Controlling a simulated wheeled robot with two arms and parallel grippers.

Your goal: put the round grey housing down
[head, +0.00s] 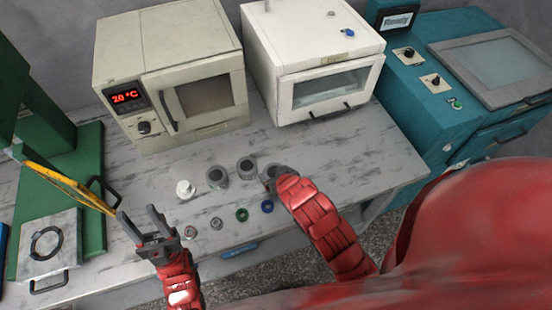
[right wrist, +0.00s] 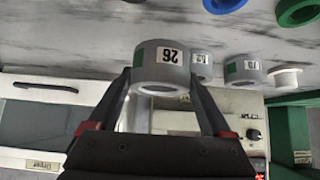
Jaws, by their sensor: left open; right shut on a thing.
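My right gripper (right wrist: 165,110) is shut on a round grey housing (right wrist: 160,65) with a green patch and a label reading 26. In the head view the held housing (head: 269,175) is mostly covered by my right gripper (head: 277,178), at the right end of a row of similar housings. I cannot tell whether it touches the table. Two other grey housings (head: 246,168) (head: 217,177) stand to its left; they also show in the right wrist view (right wrist: 201,66) (right wrist: 243,70). My left gripper (head: 150,228) is open and empty above the table's front left.
A white part (head: 185,189) stands left of the housings. A blue ring (head: 267,206), a green ring (head: 242,214) and grey rings (head: 217,223) lie in front. Two ovens (head: 172,75) (head: 318,65) stand behind. The grey table (head: 365,150) is clear to the right.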

